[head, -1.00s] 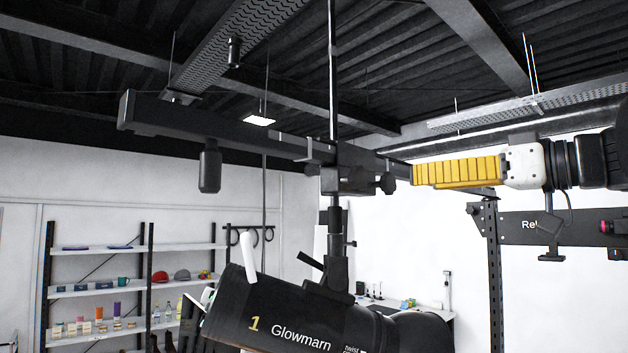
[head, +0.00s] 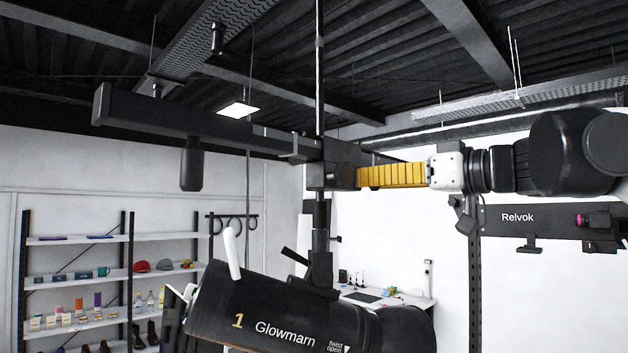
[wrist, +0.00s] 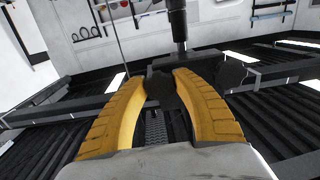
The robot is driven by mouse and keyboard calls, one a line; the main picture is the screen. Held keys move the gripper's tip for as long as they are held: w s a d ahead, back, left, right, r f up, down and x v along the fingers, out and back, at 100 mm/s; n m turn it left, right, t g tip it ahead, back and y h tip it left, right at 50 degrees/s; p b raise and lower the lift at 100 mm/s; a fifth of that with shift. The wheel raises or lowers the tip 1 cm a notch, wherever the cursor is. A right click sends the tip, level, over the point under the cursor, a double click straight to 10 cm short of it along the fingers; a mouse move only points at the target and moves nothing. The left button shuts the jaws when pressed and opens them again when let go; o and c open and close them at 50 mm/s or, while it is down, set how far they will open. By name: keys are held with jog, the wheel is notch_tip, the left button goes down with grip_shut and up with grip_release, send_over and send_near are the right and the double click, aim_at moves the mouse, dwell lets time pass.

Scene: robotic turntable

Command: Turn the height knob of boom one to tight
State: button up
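Boom one's dark clamp block (head: 335,165) sits on the long boom bar (head: 240,141), with lamp 1 marked "Glowmarn" (head: 285,310) hanging below. My gripper (head: 362,177) reaches the clamp's right side, its yellow fingers hiding the knobs in the head view. In the wrist view my gripper (wrist: 164,78) has its fingers apart, with a dark round knob (wrist: 161,88) between the tips. I cannot tell whether they touch it. A second dark round knob (wrist: 232,75) lies outside the right finger. No mark shows which knob sets height or how tight it is.
A vertical pole (head: 320,70) rises from the clamp to the ceiling. Another dark boom marked "Relvok" (head: 520,217) is at the right, under my arm. Shelves (head: 80,278) and a white worktable (head: 385,300) stand behind.

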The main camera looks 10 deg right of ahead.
jog(key=shift+m, duration=0.3)
jog(key=m+p, duration=0.1)
jog(key=m, duration=0.2)
jog(key=shift+m, duration=0.3)
jog(key=m, duration=0.4)
jog(key=shift+m, duration=0.3)
jog(key=m+p, duration=0.1)
jog(key=m, duration=0.3)
jog(key=shift+m, duration=2.3)
jog(key=o, duration=1.2)
